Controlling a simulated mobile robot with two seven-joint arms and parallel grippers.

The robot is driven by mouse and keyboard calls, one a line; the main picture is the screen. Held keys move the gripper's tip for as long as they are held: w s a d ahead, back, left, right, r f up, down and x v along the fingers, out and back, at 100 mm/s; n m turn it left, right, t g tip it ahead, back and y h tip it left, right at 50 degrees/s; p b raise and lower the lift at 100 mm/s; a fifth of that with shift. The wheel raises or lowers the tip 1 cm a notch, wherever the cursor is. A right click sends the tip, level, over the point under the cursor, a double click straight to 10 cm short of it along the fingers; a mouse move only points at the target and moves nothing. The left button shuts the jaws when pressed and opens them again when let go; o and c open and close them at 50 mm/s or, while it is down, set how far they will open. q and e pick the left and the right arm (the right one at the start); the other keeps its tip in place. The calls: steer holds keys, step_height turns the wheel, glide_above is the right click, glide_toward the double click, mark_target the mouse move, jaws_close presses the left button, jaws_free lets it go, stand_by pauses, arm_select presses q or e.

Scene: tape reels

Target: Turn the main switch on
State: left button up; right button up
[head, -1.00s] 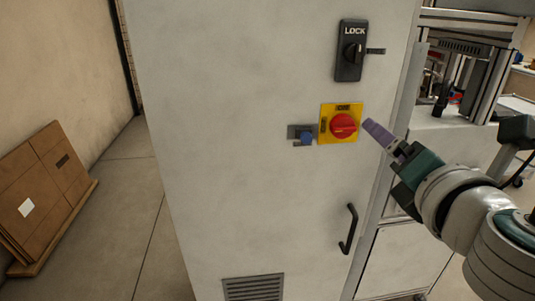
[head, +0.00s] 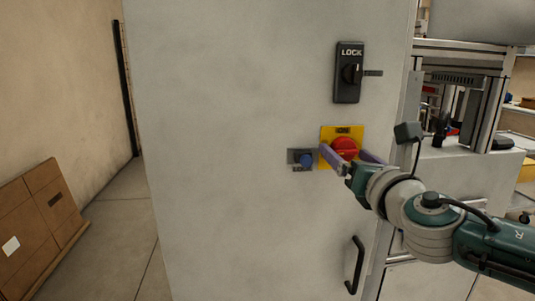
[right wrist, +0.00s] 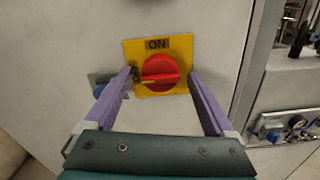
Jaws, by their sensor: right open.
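The main switch is a red round knob (head: 344,147) on a yellow plate (head: 327,133), fixed to the front of a grey cabinet (head: 230,120). In the right wrist view, the red knob (right wrist: 160,73) has its handle bar lying about level, and the yellow plate (right wrist: 183,43) reads "ON" at the top. In the right wrist view (right wrist: 163,78) the knob shows between the fingertips; contact cannot be told. My left gripper is out of view.
A blue knob (head: 305,161) on a small grey plate sits just left of the yellow plate. A black LOCK handle (head: 348,73) is above, and a black door handle (head: 355,265) is below.

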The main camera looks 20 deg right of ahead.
steer(key=shift+w, duration=0.2)
steer(key=c, duration=1.4)
